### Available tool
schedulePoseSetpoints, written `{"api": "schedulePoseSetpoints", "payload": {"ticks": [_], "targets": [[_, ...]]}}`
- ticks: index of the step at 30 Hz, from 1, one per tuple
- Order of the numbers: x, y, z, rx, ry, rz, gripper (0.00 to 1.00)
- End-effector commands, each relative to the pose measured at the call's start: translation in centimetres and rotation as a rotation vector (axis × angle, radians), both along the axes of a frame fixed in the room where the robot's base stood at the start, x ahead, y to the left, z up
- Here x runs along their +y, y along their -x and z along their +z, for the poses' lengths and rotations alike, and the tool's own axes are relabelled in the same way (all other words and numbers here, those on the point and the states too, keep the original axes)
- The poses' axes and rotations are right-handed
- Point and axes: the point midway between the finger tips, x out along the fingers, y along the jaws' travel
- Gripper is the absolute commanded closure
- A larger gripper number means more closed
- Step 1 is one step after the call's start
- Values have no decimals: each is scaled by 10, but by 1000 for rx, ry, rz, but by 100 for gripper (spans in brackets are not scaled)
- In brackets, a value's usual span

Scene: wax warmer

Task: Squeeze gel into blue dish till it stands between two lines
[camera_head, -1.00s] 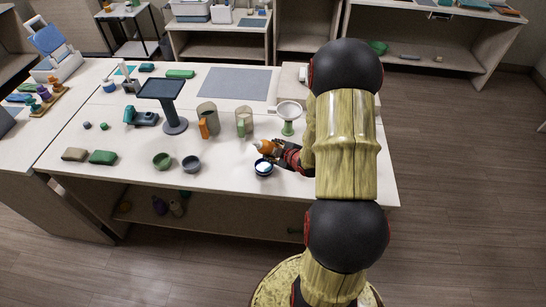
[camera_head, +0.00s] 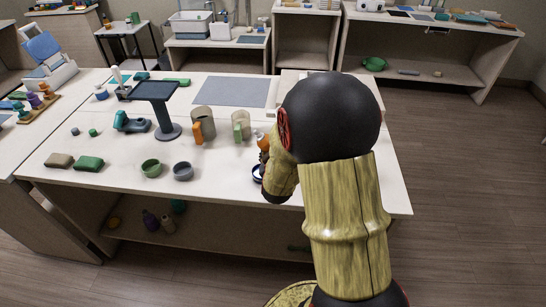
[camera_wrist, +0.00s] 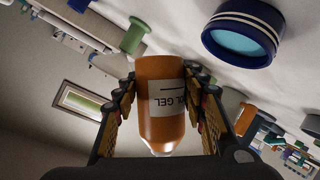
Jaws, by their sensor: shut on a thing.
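My gripper (camera_wrist: 160,95) is shut on an orange gel bottle (camera_wrist: 158,75) with a white label reading "GEL". The bottle tapers to a pale end low in the wrist view. The blue dish (camera_wrist: 208,44) is at the top right of the wrist view, apart from the bottle, with a pale blue surface inside. In the head view the blue dish (camera_head: 256,175) is near the table's front edge, partly behind my arm.
Left of the blue dish stand a grey bowl (camera_head: 183,172) and a green bowl (camera_head: 151,168). A dark stand (camera_head: 166,130) is further left. A grey mat (camera_head: 232,91) lies clear behind.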

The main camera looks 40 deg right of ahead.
Motion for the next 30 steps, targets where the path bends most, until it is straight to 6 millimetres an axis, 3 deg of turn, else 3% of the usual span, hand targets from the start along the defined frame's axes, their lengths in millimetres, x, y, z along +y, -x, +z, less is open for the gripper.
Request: {"api": "schedulePoseSetpoints", "payload": {"ticks": [17,30], "targets": [[-2,-2,9,-189,-61,-408,72],[-7,-3,19,-383,-125,-826,72]]}}
